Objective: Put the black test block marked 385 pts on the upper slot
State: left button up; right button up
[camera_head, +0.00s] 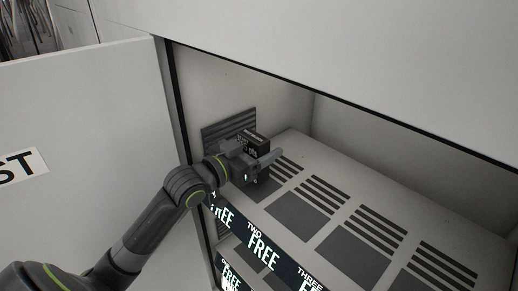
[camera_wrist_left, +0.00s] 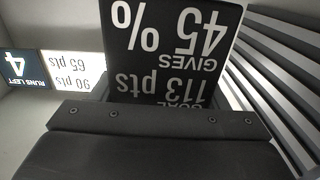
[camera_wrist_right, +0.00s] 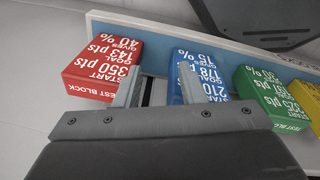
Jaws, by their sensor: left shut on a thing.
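The black test block (camera_head: 253,140) is in my left gripper (camera_head: 262,163), inside the compartment over the first upper slot (camera_head: 256,188). In the left wrist view the black block (camera_wrist_left: 170,55) shows upside-down white text with 45 % and 113 pts; the 385 mark is not visible. My left gripper is shut on it. I cannot tell whether the block touches the slot. My right gripper (camera_wrist_right: 160,90) is open, its two fingers apart above a red block (camera_wrist_right: 103,65) and a blue block (camera_wrist_right: 197,75); it is outside the head view.
Several dark slot pads, including the second (camera_head: 301,217), lie along the shelf (camera_head: 410,210). Lit FREE labels (camera_head: 263,247) line its front, with a lower row beneath. A white panel (camera_head: 80,140) stands left. Green (camera_wrist_right: 262,95) and yellow (camera_wrist_right: 292,100) blocks show in the right wrist view.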

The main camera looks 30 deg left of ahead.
pick_arm(q)
jog(key=shift+f+b, duration=0.4)
jog(key=shift+f, duration=0.2)
jog(key=o, duration=1.3)
jog(key=shift+r+p, duration=0.4)
jog(key=shift+r, duration=0.15)
jog(key=shift+s+a+r, duration=0.1)
jog(key=shift+s, duration=0.05)
jog(key=v, duration=0.5)
jog(key=shift+s+a, duration=0.1)
jog(key=shift+s, duration=0.05)
jog(key=p+v, duration=0.1)
jog(key=v, duration=0.3)
jog(key=shift+r, duration=0.1)
jog(key=shift+p+v, duration=0.75)
jog(key=shift+v, duration=0.5)
